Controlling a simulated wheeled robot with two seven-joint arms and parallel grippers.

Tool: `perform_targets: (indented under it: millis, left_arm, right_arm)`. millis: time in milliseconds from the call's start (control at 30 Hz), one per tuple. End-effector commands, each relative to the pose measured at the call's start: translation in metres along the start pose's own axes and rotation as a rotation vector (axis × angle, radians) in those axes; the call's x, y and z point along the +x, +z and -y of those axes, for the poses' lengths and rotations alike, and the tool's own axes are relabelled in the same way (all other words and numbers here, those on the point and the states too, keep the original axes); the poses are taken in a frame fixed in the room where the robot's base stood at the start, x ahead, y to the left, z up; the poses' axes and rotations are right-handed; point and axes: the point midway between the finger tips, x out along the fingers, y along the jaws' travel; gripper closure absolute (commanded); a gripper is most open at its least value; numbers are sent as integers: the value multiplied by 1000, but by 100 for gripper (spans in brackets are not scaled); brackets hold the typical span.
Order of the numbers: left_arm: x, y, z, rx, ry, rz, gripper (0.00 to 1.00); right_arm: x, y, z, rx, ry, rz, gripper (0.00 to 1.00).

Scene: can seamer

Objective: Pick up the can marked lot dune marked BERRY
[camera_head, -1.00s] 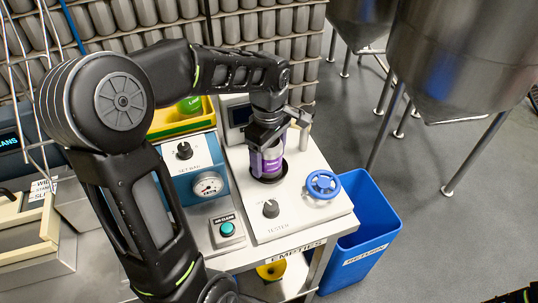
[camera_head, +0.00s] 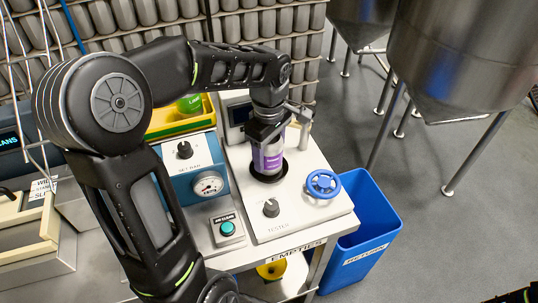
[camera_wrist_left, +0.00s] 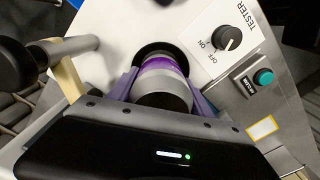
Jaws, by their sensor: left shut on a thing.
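A silver can with a purple band (camera_head: 267,158) stands upright at the black round seat (camera_head: 270,171) of the white tester (camera_head: 300,215). My left gripper (camera_head: 268,136) comes down on it from above and is shut on it. In the left wrist view the can (camera_wrist_left: 163,82) sits between the two purple fingers of my left gripper (camera_wrist_left: 160,92), over the dark seat. The lettering on the can is too small to read.
The tester carries a blue handwheel (camera_head: 323,184) and a black knob (camera_head: 271,208). A blue panel with a gauge (camera_head: 208,185) and a teal button (camera_head: 227,228) are to its left. A yellow tray (camera_head: 170,122) holds a green can (camera_head: 190,103). A blue bin (camera_head: 368,225) stands at the right.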

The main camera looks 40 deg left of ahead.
Motion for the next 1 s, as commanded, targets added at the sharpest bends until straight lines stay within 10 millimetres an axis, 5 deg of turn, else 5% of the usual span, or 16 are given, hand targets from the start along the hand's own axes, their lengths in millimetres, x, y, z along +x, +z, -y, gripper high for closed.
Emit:
perform_targets:
  millis: [500,1000]
  left_arm:
    - [-86,0,-1,1,4,0,80]
    - [-90,0,0,1,1,0,80]
  right_arm:
    - [6,-1,-2,-2,-2,-2,64]
    - [6,-1,-2,-2,-2,-2,64]
